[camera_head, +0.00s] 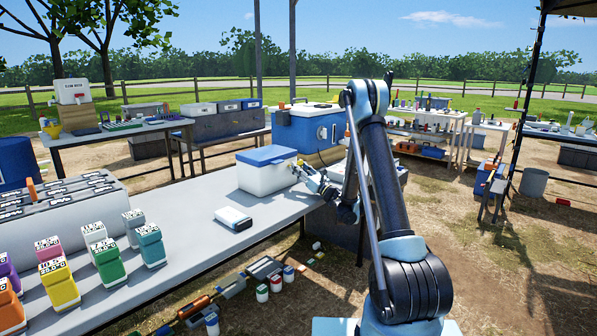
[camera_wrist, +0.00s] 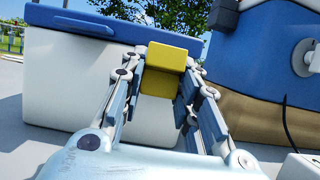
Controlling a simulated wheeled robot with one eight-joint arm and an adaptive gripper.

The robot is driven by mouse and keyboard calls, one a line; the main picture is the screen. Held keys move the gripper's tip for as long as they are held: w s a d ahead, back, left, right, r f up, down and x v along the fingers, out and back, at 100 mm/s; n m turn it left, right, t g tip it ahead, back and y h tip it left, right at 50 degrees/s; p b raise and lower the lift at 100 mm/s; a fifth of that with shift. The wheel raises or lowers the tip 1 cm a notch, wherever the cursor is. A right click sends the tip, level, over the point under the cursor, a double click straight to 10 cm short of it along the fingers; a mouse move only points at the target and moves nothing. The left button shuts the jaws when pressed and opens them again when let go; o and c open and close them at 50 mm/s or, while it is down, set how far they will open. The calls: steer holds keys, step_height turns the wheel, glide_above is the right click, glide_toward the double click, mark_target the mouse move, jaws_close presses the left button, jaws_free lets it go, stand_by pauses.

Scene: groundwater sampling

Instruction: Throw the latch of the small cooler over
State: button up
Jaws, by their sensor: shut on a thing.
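The small cooler (camera_head: 264,178) has a white body and a blue lid, and it stands on the grey table with its lid down. Its white side and blue lid edge (camera_wrist: 75,24) fill the left of the wrist view. A yellow latch (camera_wrist: 165,68) shows between my fingers, in front of the cooler's side. My gripper (camera_wrist: 160,85) is shut on the yellow latch, one finger on each side. In the head view my gripper (camera_head: 306,172) is at the cooler's right end. The latch's far side and hinge are hidden.
A large blue cooler (camera_head: 308,130) stands behind, close on the right in the wrist view (camera_wrist: 270,70). A small white box (camera_head: 233,218) lies on the table (camera_head: 190,220). Several coloured bottles (camera_head: 110,262) stand at the near left. Bare tabletop lies between.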

steer(key=o, duration=1.1)
steer(key=shift+r, duration=0.1)
steer(key=shift+r, duration=4.85)
